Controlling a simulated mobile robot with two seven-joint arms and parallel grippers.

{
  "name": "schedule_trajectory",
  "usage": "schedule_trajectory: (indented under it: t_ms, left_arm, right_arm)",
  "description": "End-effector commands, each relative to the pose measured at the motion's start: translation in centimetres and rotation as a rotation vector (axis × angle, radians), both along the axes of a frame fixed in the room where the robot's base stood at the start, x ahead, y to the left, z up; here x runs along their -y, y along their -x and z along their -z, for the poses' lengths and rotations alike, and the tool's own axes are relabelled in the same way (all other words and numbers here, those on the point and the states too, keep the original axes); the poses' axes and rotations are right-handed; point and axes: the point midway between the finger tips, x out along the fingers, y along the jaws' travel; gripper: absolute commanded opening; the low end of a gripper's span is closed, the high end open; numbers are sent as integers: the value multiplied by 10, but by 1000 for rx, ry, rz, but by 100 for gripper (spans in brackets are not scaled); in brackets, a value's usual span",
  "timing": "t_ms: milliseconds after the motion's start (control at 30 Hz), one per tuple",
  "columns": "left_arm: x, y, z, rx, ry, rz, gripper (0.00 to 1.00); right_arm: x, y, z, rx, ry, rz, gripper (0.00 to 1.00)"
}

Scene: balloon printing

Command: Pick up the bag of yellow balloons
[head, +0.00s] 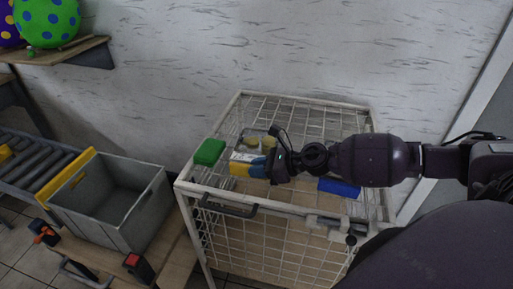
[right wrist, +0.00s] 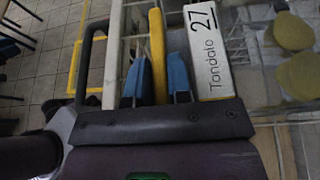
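In the right wrist view the yellow block (right wrist: 158,50) stands narrow between the two blue fingers. My right gripper (head: 258,168) reaches in from the right. Its fingers (right wrist: 158,78) appear to press on both sides of the yellow block, with no clear gap. The gripper hides part of the block in the head view. My left gripper is not in view.
A white label marked "Tondato 27" (right wrist: 208,50) is beside the fingers. A grey crate (head: 112,200) stands left, beside a roller conveyor (head: 38,158).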

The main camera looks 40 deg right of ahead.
Motion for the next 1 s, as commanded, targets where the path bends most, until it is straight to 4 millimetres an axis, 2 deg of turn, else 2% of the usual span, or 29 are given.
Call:
schedule_trajectory:
  t_ms: [33, 100, 400, 567, 767, 1000]
  left_arm:
    - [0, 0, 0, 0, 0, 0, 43]
    - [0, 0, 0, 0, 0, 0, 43]
    - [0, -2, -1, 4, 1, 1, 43]
    - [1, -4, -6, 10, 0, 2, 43]
    - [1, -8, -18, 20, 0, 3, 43]
    - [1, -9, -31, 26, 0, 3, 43]
  right_arm:
    - [0, 0, 0, 0, 0, 0, 11]
    - [0, 0, 0, 0, 0, 0, 0]
    - [0, 0, -1, 1, 1, 0, 0]
    - [1, 0, -13, 3, 3, -1, 0]
    - [1, -1, -53, 6, 5, -3, 0]
    - [1, -1, -116, 7, 5, -3, 0]
